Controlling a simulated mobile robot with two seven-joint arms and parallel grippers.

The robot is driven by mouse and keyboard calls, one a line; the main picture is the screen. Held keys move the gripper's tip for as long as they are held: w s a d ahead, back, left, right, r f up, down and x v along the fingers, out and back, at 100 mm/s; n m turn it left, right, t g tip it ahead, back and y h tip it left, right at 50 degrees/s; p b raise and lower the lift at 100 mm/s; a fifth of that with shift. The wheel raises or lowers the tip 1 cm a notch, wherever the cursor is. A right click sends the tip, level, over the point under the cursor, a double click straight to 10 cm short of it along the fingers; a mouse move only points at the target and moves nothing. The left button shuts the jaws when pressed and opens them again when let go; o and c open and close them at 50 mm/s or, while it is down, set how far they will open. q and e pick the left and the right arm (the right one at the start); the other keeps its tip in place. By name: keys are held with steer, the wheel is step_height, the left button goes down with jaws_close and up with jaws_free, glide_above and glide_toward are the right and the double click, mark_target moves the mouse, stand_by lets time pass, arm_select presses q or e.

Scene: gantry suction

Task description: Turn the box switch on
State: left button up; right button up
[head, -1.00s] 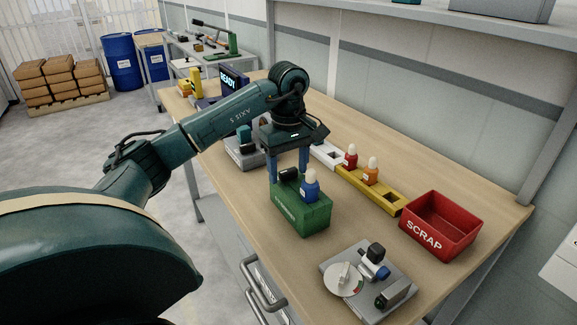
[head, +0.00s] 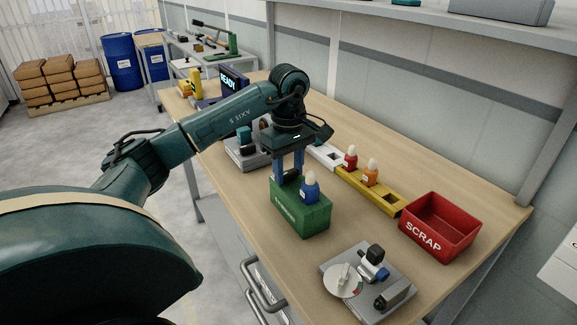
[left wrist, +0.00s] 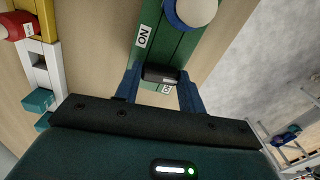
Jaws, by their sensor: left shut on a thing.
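The green box (head: 302,212) stands on the wooden bench in the middle of the head view. Its green top (left wrist: 181,48) shows in the left wrist view with a white "ON" label (left wrist: 142,36). A black switch handle (left wrist: 162,74) on the box lies close to a second, partly covered label (left wrist: 166,89), apart from the "ON" label. My left gripper (head: 289,180) reaches down onto the box top, its blue fingers shut on the black handle. The handle is mostly hidden in the head view. My right gripper is not in view.
A red SCRAP bin (head: 438,228) and a grey plate with a dial (head: 343,281) stand to the right.

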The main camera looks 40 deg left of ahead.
arm_select(q)
steer(key=n, duration=0.2)
steer(key=shift+r+n+p, duration=0.1)
steer(key=shift+n+p, duration=0.2)
steer(key=shift+p, duration=0.1)
steer(key=n, duration=0.2)
steer(key=shift+d+n+p, duration=0.15)
steer(key=shift+n+p, duration=0.2)
steer(key=shift+n, duration=0.85)
steer(key=shift+d+n+p, duration=0.1)
steer(key=shift+n+p, duration=0.3)
steer(key=shift+n, duration=1.2)
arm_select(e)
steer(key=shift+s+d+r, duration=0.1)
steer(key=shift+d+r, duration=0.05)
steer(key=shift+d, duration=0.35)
arm_select(q)
steer(key=o, duration=1)
